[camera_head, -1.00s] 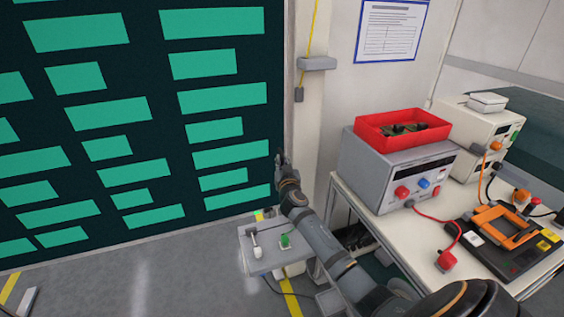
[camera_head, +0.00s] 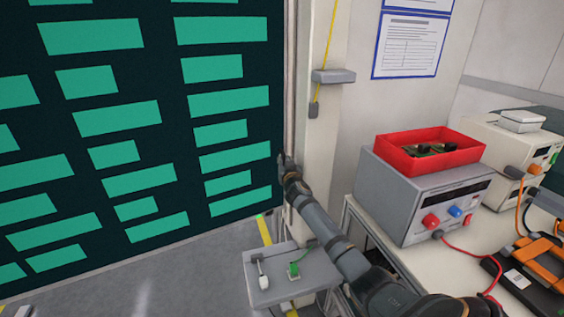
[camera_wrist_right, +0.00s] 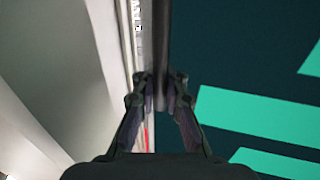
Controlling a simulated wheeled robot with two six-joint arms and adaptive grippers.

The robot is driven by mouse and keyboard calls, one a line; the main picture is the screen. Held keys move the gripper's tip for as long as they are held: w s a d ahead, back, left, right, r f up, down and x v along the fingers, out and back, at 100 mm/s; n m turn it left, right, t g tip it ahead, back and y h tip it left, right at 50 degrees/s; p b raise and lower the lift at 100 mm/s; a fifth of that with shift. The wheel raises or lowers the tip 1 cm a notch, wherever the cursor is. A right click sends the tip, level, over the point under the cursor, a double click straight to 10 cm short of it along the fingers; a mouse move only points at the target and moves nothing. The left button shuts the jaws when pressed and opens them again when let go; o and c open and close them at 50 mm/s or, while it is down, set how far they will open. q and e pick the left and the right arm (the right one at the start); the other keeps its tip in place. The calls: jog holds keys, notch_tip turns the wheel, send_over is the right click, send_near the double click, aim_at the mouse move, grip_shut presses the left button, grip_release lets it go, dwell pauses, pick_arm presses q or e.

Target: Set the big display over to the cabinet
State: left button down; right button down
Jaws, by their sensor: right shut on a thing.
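The big display (camera_head: 130,120) is a large dark panel with green bars. It fills the left half of the head view, and its right edge stands near the wall. My right gripper (camera_head: 284,160) is at that right edge, shut on the display's rim. In the right wrist view the two fingers (camera_wrist_right: 159,80) sit on either side of the dark edge, with the display's face (camera_wrist_right: 250,60) on the right. My left gripper is not in view. I cannot make out which thing is the cabinet.
A bench (camera_head: 360,222) at right holds a grey power supply (camera_head: 415,195) with a red tray (camera_head: 430,150) on top. Grey floor (camera_head: 170,280) shows below the display.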

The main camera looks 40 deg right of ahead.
jog(key=c, duration=1.4)
grip_release()
jog(key=shift+w, duration=0.15)
jog(key=v, duration=1.2)
